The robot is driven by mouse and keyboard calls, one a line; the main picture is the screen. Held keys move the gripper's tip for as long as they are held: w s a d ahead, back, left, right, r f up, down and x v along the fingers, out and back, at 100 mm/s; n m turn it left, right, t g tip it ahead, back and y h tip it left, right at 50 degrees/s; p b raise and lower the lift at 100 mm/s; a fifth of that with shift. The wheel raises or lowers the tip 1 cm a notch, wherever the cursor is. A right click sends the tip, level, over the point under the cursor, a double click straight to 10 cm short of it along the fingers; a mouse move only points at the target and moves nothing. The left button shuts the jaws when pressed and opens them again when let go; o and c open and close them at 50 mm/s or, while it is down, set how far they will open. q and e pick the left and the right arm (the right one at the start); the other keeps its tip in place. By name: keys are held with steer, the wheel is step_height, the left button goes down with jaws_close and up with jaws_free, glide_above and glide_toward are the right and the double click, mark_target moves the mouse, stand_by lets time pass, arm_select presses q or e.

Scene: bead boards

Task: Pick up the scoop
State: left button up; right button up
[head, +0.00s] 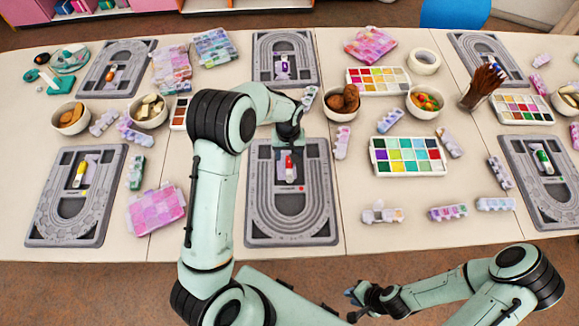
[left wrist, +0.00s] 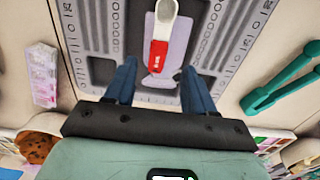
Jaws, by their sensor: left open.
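The scoop with a red handle (head: 289,166) lies on the grey bead board (head: 326,225) at the middle front of the table. In the left wrist view the red and white scoop (left wrist: 159,52) lies in a pale recess of the board. My left gripper (head: 287,148) is over the board's far part. In the left wrist view its two blue fingers (left wrist: 158,84) are apart, one on each side of the scoop's handle end, with nothing between them. Whether they touch the board is unclear. My right gripper (head: 354,302) is empty in front of the table, its finger gap unclear.
A bowl of brown items (head: 342,101) and a white paint palette (head: 408,157) stand to the right. A pink patterned pad (head: 156,210) lies left. Other boards hold similar scoops, such as a yellow one (head: 79,174).

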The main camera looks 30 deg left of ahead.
mark_target(289, 162)
arm_select(q)
steer(key=f, duration=0.5)
steer(key=shift+w+f+p, duration=0.2)
steer(key=shift+w+p, duration=0.15)
steer(key=shift+s, duration=0.15)
jaws_close()
